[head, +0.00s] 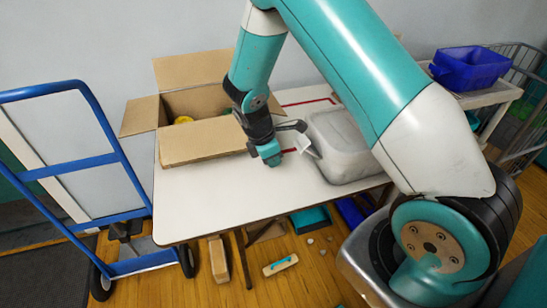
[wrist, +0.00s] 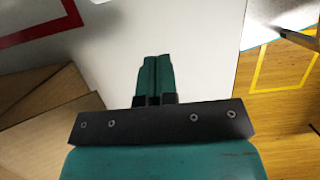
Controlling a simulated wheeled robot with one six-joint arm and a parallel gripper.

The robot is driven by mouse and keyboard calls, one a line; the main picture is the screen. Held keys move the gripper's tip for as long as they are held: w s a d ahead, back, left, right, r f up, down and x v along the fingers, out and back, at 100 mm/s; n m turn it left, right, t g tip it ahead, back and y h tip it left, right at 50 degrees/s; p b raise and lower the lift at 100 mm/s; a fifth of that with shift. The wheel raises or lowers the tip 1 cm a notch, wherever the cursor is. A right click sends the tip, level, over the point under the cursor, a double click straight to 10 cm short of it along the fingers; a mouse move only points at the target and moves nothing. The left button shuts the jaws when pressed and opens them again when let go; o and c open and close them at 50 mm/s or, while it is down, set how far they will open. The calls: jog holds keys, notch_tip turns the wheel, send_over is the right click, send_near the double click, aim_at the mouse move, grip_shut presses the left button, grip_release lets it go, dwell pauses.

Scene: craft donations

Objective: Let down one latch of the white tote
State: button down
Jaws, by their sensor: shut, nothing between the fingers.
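The white tote (head: 340,155), a pale box with a lid, stands on the right part of the white table, partly hidden behind my arm. A small white flap (head: 306,149) sticks out at its left side; it looks like a raised latch, but it is too small to be sure. My gripper (head: 270,158) points down over the table, left of the tote and apart from it. In the wrist view its two fingers (wrist: 155,75) are shut together, empty, above bare white tabletop. The tote's far side and any latch there are hidden.
An open cardboard box (head: 205,142) with a yellow thing inside stands close left of my gripper. Red tape marks the white table (head: 225,200). A blue hand truck (head: 110,160) stands left. A blue bin (head: 468,68) sits on a shelf at right. The table's front is clear.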

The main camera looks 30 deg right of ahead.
jog(key=shift+f, duration=0.15)
jog(key=shift+a+f, duration=0.2)
jog(key=shift+f, duration=0.25)
jog(key=shift+f+b, duration=0.15)
jog(key=shift+b, duration=0.15)
jog(key=shift+w+a+f, duration=0.1)
jog(key=shift+a+f, duration=0.1)
jog(key=shift+f, duration=0.25)
jog(key=shift+f, duration=0.1)
jog(key=shift+w+a+f+b, duration=0.1)
jog(key=shift+a+f+b, duration=0.15)
jog(key=shift+f+b, duration=0.25)
jog(key=shift+f, duration=0.1)
dwell(0.4)
jog(key=shift+a+f, duration=0.2)
jog(key=shift+f, duration=0.3)
jog(key=shift+f, duration=0.15)
